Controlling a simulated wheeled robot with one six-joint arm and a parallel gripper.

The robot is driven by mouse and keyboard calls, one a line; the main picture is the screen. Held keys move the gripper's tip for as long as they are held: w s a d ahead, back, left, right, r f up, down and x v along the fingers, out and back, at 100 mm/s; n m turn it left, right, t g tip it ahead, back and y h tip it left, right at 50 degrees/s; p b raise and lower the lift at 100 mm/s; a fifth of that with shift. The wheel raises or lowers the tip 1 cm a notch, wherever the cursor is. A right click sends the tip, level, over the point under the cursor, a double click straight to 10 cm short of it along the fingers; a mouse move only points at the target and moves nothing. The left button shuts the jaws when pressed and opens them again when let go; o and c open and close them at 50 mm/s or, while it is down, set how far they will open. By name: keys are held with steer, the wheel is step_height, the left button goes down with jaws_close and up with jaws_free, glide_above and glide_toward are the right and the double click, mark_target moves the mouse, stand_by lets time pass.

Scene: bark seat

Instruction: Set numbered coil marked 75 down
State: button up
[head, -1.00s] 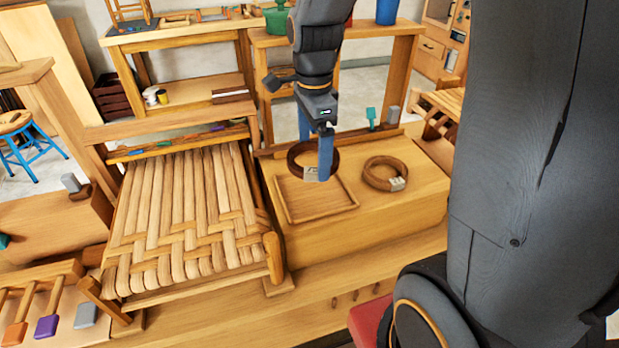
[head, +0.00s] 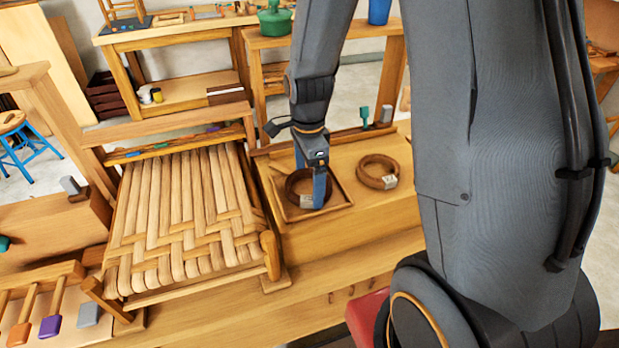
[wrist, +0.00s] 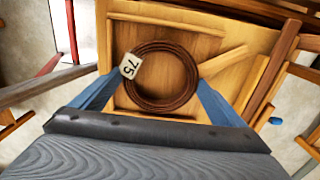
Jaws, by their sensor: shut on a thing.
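The coil marked 75 (head: 289,190) is a dark brown ring. Its pale tag reads 75 in the wrist view, where the ring (wrist: 160,105) sits between my blue fingers. My gripper (head: 310,186) is shut on the coil, one finger at each side. The coil is within the outline of a shallow wooden tray (head: 287,217), low and level. I cannot tell whether its underside touches the tray floor. A finger hides part of the ring in the head view.
A second brown coil (head: 378,174) with a pale tag lies on the bench right of the tray. A woven seat (head: 185,225) stands to the left. A teal-handled tool (head: 364,114) and a grey block stand at the bench's back edge.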

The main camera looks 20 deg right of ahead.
steer(key=shift+f, duration=0.2)
steer(key=o, duration=0.7)
steer(key=shift+o, duration=0.2)
step_height(320, 180, up, 12)
steer(key=b, duration=0.3)
steer(key=s+f+n, duration=0.2)
steer(key=s+n, duration=0.1)
steer(key=n, duration=0.3)
steer(key=s+f+n+t, duration=0.1)
steer(key=s+f+n, duration=0.1)
steer(key=n, duration=0.4)
steer(key=s+f+n, duration=0.2)
steer(key=s+n, duration=0.2)
steer(key=n, duration=0.2)
steer(key=shift+s+f+t, duration=0.1)
steer(key=shift+s+t, duration=0.1)
steer(key=shift+t, duration=0.1)
steer(key=shift+f, duration=0.3)
